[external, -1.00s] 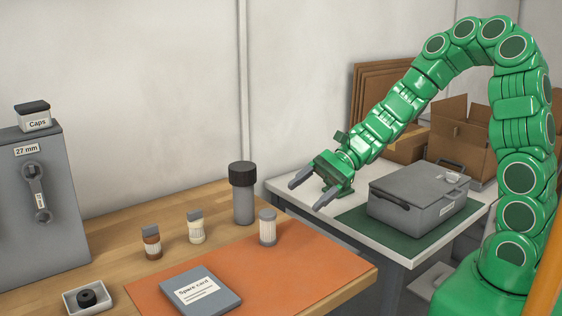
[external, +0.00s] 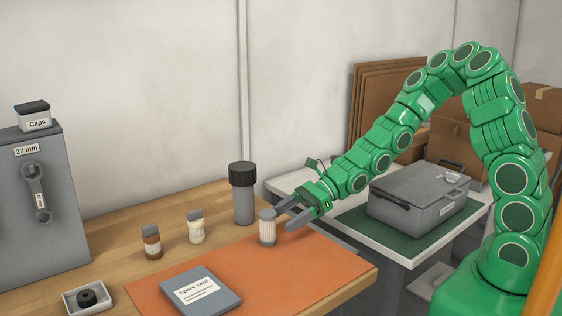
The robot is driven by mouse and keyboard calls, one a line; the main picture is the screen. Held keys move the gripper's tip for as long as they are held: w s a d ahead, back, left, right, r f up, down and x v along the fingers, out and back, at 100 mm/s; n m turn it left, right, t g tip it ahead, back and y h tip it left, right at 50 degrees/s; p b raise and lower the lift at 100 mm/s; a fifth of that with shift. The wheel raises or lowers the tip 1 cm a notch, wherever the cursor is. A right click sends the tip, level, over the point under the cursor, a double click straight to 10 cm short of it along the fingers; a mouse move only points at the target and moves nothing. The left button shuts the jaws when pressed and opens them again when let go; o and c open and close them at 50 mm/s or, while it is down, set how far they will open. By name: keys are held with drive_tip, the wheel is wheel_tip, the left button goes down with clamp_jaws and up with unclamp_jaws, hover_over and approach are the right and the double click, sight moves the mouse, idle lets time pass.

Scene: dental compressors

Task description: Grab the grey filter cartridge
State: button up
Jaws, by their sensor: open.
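The grey filter cartridge (external: 267,228), with pale pleated sides and grey end caps, stands upright at the back edge of the orange mat (external: 320,268). My gripper (external: 282,218) is open and empty, just to the right of the cartridge at about its upper height. Its fingers point left toward the cartridge. One fingertip appears close to the cartridge's top right edge. I cannot tell from this view whether they touch.
A tall grey canister (external: 243,195) with a black lid stands behind the cartridge. A cream cartridge (external: 196,228) and a brown cartridge (external: 151,243) stand farther left. A grey spare card (external: 201,291) lies on the mat. A grey case (external: 417,200) stands on the side table.

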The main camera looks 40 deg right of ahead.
sight(268, 224)
drive_tip(key=shift+w+a+f, duration=0.1)
drive_tip(key=shift+w+a, duration=0.1)
drive_tip(key=shift+a, duration=0.6)
drive_tip(key=shift+w+a+f, duration=0.1)
drive_tip(key=shift+w+a, duration=0.1)
drive_tip(key=shift+a, duration=0.6)
drive_tip(key=shift+x, duration=1.2)
drive_tip(key=c, duration=1.1)
drive_tip(key=shift+r, duration=0.1)
